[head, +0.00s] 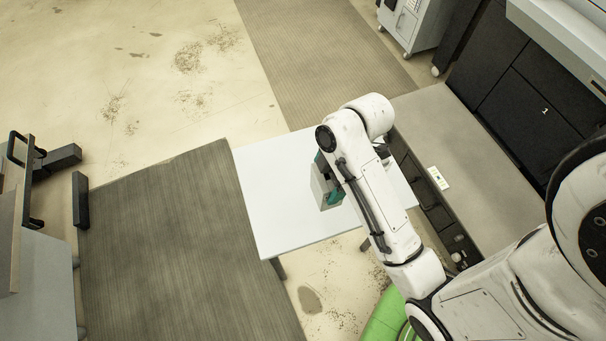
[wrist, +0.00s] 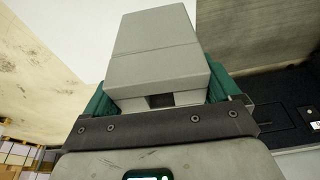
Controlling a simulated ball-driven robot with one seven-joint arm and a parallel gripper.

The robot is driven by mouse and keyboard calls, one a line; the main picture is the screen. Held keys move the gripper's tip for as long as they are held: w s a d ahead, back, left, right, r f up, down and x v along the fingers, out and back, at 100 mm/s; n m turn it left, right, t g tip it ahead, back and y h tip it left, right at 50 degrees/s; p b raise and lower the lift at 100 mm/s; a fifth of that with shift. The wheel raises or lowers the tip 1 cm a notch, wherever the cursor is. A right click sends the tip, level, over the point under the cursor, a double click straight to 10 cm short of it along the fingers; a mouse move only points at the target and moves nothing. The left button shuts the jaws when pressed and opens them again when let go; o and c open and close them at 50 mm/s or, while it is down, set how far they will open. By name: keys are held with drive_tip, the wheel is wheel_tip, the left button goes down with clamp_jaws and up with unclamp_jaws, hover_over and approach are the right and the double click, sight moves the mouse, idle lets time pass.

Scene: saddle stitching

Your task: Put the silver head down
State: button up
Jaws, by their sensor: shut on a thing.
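The silver head (wrist: 155,45) is a grey, block-shaped piece that fills the middle of the wrist view. My gripper (wrist: 160,88) is shut on it, with a teal finger along each side. In the head view, part of the silver head (head: 319,184) shows beside the teal fingers of my gripper (head: 327,180), over the white table (head: 268,205). My arm hides much of both there. I cannot tell whether the head touches the table top.
The left part of the white table top is bare. A grey bench (head: 460,150) with a small labelled card (head: 438,178) stands to its right, in front of a dark machine (head: 535,105). A dark mat (head: 170,240) lies on the floor to the left.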

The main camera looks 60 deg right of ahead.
drive_tip(key=w, duration=0.1)
drive_tip(key=w+f, duration=0.1)
drive_tip(key=w+d, duration=0.1)
drive_tip(key=shift+w+f, duration=0.15)
drive_tip(key=shift+w, duration=0.15)
drive_tip(key=w+d+f+p, duration=0.1)
drive_tip(key=w+f, duration=0.3)
drive_tip(key=f, duration=0.5)
drive_tip(key=shift+w, duration=0.4)
drive_tip(key=shift+f, duration=0.15)
drive_tip(key=o, duration=1.6)
drive_tip(key=shift+f, duration=0.1)
drive_tip(key=shift+c, duration=0.2)
